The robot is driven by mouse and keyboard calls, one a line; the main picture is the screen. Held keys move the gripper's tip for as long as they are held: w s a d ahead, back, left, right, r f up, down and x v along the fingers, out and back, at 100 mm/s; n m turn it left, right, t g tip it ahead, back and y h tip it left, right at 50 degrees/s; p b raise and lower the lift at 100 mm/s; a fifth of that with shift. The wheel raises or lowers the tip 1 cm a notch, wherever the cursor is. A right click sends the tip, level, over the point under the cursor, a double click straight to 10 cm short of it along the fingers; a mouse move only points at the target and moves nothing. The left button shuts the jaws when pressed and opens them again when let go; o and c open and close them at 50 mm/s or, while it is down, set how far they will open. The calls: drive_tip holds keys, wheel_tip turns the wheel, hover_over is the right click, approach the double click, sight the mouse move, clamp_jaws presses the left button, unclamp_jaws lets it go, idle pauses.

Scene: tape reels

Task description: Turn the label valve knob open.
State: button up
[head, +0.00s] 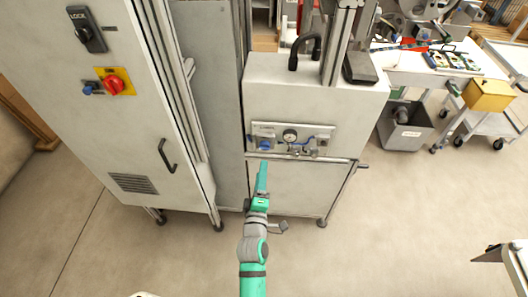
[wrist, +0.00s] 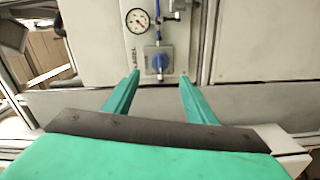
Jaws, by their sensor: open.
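The blue valve knob (head: 264,145) sits at the left end of a light panel (head: 268,129) on the front of a grey machine cabinet. In the wrist view the blue knob (wrist: 158,63) is on a plate with sideways lettering that looks like "LABEL", close to a round gauge (wrist: 137,20) and a blue tube. My gripper (head: 263,163) is just below and in front of the knob in the head view. In the wrist view my gripper (wrist: 160,75) is open and empty, with one finger on each side of the knob. I cannot tell whether the fingertips touch the plate.
A tall cabinet (head: 133,126) with a red switch (head: 113,85) and a black handle stands at the left. A rail runs under the panel. A grey bin (head: 404,128) and a yellow box (head: 489,95) on a cart stand at the right. The floor in front is clear.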

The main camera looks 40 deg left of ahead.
sight(264, 150)
drive_tip(key=x, duration=0.9)
drive_tip(key=shift+w, duration=0.25)
drive_tip(key=shift+w+a, duration=0.25)
drive_tip(key=shift+a, duration=0.2)
drive_tip(key=shift+d, duration=0.15)
drive_tip(key=c, duration=1)
